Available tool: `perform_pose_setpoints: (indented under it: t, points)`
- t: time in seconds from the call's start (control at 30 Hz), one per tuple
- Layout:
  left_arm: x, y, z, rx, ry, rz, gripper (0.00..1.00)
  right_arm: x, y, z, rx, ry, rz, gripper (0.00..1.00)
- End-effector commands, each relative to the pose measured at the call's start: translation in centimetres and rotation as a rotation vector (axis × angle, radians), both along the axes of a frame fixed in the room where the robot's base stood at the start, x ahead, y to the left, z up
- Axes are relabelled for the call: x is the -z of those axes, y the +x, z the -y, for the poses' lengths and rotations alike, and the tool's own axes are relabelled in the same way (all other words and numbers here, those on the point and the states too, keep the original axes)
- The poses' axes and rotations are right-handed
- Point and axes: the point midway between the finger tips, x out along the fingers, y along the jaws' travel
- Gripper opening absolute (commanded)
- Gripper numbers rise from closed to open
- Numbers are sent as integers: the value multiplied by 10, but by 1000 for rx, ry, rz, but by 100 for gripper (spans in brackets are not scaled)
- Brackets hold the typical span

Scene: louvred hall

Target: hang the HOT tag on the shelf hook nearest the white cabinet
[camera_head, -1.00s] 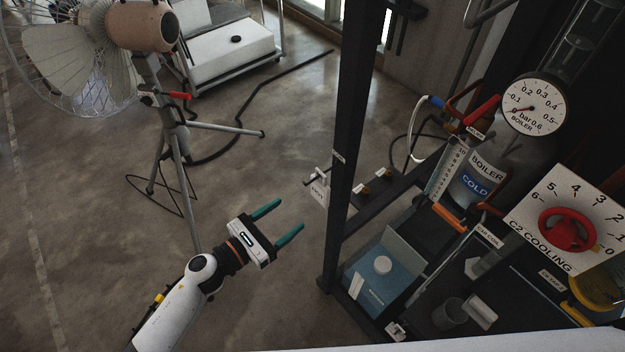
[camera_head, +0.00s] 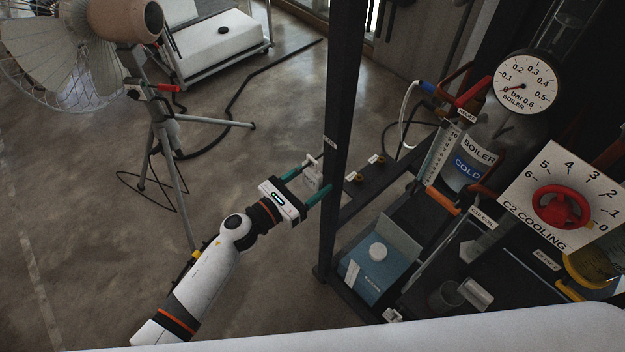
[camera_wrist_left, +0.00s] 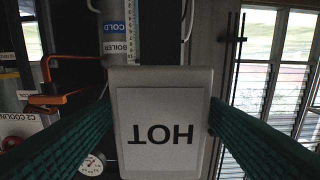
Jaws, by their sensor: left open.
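The HOT tag (camera_head: 311,181) is a pale plate hanging at a small peg (camera_head: 312,161) on the left side of the dark upright post (camera_head: 340,130). In the left wrist view the tag (camera_wrist_left: 160,125) fills the middle, its lettering upside down. My left gripper (camera_head: 315,178) is open, with its green fingers on either side of the tag; whether they touch it I cannot tell. Two small brass-coloured hooks (camera_head: 359,176) (camera_head: 379,159) stick out along the dark shelf rail right of the post. I cannot clearly identify the white cabinet. My right gripper is not in view.
The post stands close to my left fingertips. Right of it, the rack holds a blue box (camera_head: 377,270), a boiler (camera_head: 470,170), a gauge (camera_head: 527,82) and the C2 cooling dial (camera_head: 562,205). A fan (camera_head: 125,20) on a tripod stands left.

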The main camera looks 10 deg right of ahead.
Motion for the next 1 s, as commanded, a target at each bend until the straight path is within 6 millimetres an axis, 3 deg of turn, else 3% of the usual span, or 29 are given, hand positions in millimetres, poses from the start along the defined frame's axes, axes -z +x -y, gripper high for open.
perform_pose_setpoints:
  t: [0.77, 1.0]
  points:
    - [0, 3, 4, 0, 0, 0, 65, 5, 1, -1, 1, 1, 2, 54]
    - [0, 3, 4, -1, 0, 0, 28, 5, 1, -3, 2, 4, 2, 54]
